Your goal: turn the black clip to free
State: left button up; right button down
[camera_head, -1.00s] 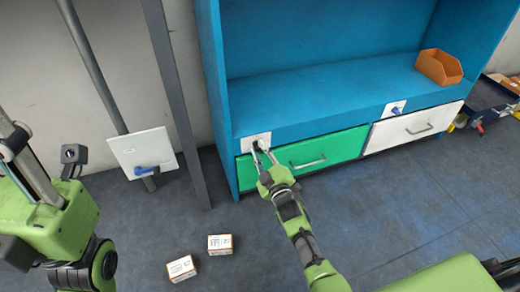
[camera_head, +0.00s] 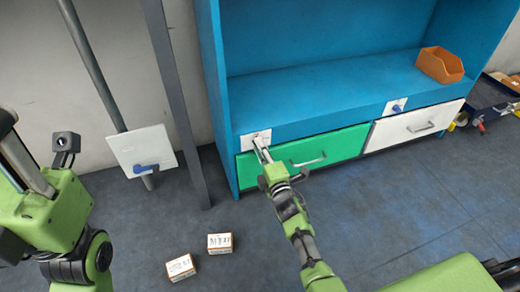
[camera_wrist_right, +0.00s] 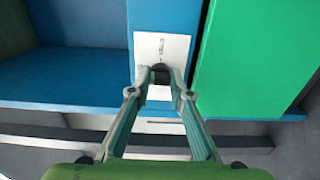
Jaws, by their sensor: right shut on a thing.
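The black clip (camera_wrist_right: 160,72) sits on a white plate (camera_wrist_right: 177,47) in the right wrist view. In the head view the plate (camera_head: 247,142) is fixed to the blue cabinet front, above the left end of the green drawer. My right gripper (camera_wrist_right: 160,74) has its fingertips closed on the two sides of the clip. It also shows in the head view (camera_head: 262,146), where it mostly hides the clip. My left arm is at the left edge of the head view; its fingertips are not clearly visible.
The green drawer (camera_head: 325,147) and white drawer (camera_head: 412,128) are shut. A second plate with a blue clip (camera_head: 396,108) is above the white drawer. An orange bin (camera_head: 440,65) stands on the shelf. Two small boxes (camera_head: 220,243) (camera_head: 181,267) lie on the floor. A white panel with a blue handle (camera_head: 146,168) is at left.

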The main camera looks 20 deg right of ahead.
dwell(0.5)
jog(key=c, duration=2.1)
grip_release()
jog(key=shift+o, duration=1.1)
jog(key=s, duration=1.2)
jog(key=shift+d, duration=0.15)
